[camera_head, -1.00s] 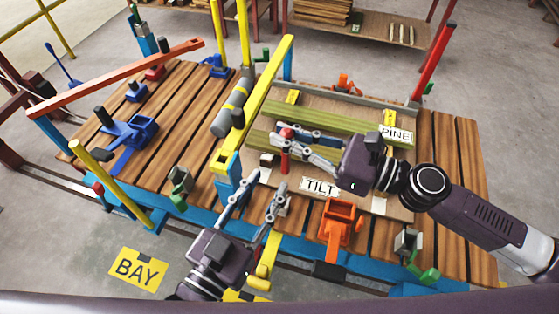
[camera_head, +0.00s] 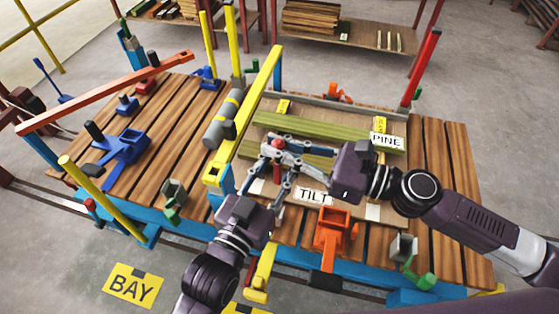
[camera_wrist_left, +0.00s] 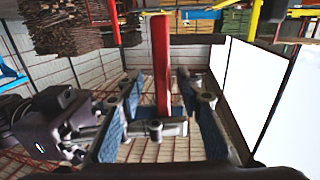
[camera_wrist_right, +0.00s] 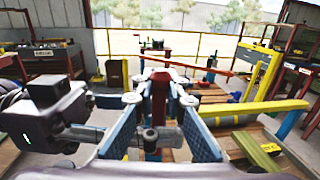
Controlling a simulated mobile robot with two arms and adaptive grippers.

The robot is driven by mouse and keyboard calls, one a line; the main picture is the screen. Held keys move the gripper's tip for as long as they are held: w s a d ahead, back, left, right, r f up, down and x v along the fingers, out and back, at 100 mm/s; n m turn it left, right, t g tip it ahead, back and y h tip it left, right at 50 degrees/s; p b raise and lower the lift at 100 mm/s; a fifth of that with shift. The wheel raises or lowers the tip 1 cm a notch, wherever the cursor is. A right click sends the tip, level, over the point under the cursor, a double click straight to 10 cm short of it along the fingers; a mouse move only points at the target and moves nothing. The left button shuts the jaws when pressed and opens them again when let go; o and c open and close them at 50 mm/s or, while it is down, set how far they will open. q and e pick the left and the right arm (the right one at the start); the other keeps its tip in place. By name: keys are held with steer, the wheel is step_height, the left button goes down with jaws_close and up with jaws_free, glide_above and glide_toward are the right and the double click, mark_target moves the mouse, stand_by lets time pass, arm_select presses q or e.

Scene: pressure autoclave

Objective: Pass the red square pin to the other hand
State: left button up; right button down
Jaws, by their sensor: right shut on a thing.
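The red square pin (camera_head: 277,144) is upright above the deck between my two grippers. My right gripper (camera_head: 283,147) comes in from the right and is shut on the pin. The pin also shows between its fingers in the right wrist view (camera_wrist_right: 160,95). My left gripper (camera_head: 275,165) comes up from below in the head view, its fingers apart on either side of the pin. In the left wrist view the pin (camera_wrist_left: 161,65) stands between these open fingers. Whether a left finger touches it I cannot tell. The fingers overlap and partly hide the pin's lower part.
A yellow beam (camera_head: 252,105) rises just left of the grippers. Green planks (camera_head: 320,127) lie behind them, by the PINE label (camera_head: 387,141). An orange bracket (camera_head: 333,232) and the TILT label (camera_head: 313,196) are in front. The wooden deck at left has some clear room.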

arm_select(q)
jaws_close()
arm_select(e)
steer(key=c, duration=1.9)
jaws_free()
steer(key=shift+d, duration=0.1)
